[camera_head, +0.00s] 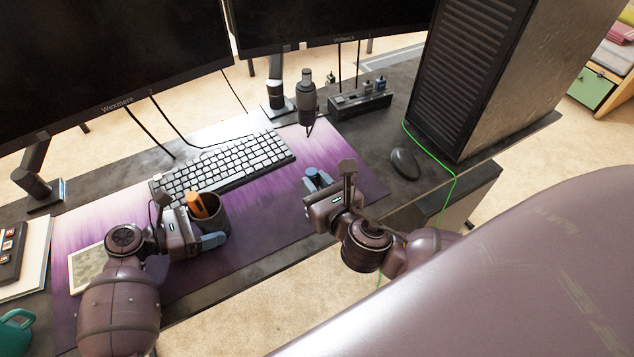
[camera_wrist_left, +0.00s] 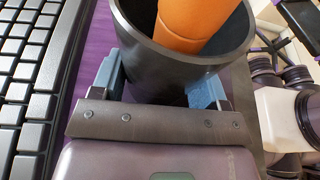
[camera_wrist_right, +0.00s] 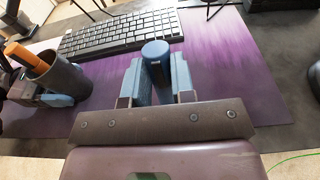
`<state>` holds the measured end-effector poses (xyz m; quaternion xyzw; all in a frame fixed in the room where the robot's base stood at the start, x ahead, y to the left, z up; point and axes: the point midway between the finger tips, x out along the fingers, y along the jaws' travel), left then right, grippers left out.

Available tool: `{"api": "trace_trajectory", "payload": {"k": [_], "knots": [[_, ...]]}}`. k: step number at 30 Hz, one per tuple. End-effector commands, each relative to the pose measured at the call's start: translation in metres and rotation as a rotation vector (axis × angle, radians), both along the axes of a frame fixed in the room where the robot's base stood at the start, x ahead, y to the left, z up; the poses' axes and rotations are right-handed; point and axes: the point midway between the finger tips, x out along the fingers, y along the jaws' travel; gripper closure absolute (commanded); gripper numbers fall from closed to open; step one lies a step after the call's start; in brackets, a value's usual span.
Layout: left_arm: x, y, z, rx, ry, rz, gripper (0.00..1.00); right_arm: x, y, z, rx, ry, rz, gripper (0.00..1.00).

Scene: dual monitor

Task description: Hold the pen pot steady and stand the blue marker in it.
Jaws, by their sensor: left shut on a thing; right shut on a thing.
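The pen pot (camera_head: 212,211) is a dark cylinder standing on the purple desk mat, with an orange-handled thing (camera_head: 197,205) leaning inside it. My left gripper (camera_head: 211,237) is shut on the pot, a blue finger on each side, as the left wrist view (camera_wrist_left: 160,85) shows. My right gripper (camera_head: 317,180) is shut on the blue marker (camera_wrist_right: 155,52), whose round end shows between the fingertips in the right wrist view. The marker is to the right of the pot and apart from it. Its lower part is hidden by the gripper.
A keyboard (camera_head: 225,165) lies behind the pot on the purple mat (camera_head: 272,210). A microphone (camera_head: 306,95), a small dark organizer (camera_head: 360,104) and a mouse (camera_head: 405,164) are further back right. A computer tower (camera_head: 480,80) stands at the right. The mat between the grippers is clear.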

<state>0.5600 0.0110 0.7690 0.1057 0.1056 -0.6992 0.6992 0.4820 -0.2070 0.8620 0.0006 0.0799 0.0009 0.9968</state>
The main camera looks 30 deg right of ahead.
Motion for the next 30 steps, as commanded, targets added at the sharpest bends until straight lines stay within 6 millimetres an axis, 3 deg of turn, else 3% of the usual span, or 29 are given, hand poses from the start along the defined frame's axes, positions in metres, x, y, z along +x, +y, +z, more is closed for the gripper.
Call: {"api": "trace_trajectory", "payload": {"k": [5, 12, 21, 30], "knots": [[0.000, 0.000, 0.000, 0.000, 0.000, 0.000, 0.45, 0.013, 0.020, 0.015, 0.016, -0.021, 0.036, 0.99], [0.000, 0.000, 0.000, 0.000, 0.000, 0.000, 0.45, 0.043, 0.080, 0.060, 0.044, -0.074, 0.151, 0.99], [0.000, 0.000, 0.000, 0.000, 0.000, 0.000, 0.45, 0.062, 0.154, 0.117, 0.044, -0.133, 0.311, 0.99], [0.000, 0.000, 0.000, 0.000, 0.000, 0.000, 0.45, 0.063, 0.187, 0.142, 0.031, -0.158, 0.387, 0.99]]}}
